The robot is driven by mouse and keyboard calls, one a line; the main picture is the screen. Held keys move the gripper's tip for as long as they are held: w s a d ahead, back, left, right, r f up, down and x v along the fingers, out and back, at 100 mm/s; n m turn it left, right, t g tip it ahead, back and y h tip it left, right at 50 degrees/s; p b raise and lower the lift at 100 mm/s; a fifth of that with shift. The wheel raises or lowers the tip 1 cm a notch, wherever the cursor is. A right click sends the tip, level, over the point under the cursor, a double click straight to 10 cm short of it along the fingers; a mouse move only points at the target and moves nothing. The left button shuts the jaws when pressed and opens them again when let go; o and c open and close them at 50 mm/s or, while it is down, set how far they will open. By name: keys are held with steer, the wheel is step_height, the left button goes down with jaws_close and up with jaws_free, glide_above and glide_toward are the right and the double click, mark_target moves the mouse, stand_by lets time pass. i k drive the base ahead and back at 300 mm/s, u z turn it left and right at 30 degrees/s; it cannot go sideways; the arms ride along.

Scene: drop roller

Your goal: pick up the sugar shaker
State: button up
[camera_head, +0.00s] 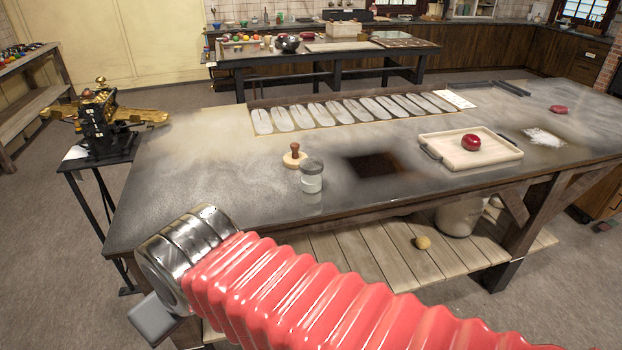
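The sugar shaker (312,178), a small clear jar with a grey top and pale contents, stands upright near the front edge of the large dark worktable (220,170). My arm, with red ribbed sleeve and a shiny metal cuff, reaches across the lower picture. A grey flat part of my gripper (155,318) shows below the cuff at lower left, in front of the table's left end. My gripper is well left of the shaker, nearer to me and apart from it. Its fingers are mostly hidden, so I cannot see whether it is open.
A round wooden press with a knob (294,156) stands just behind and left of the shaker. A dark square patch (375,165) lies to its right. Farther right is a pale tray (470,152) with a red object (471,142). A black-and-gold machine (103,120) stands at left.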

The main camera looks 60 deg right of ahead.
mark_target(311, 185)
steer(key=i, duration=0.9)
steer(key=u, duration=0.05)
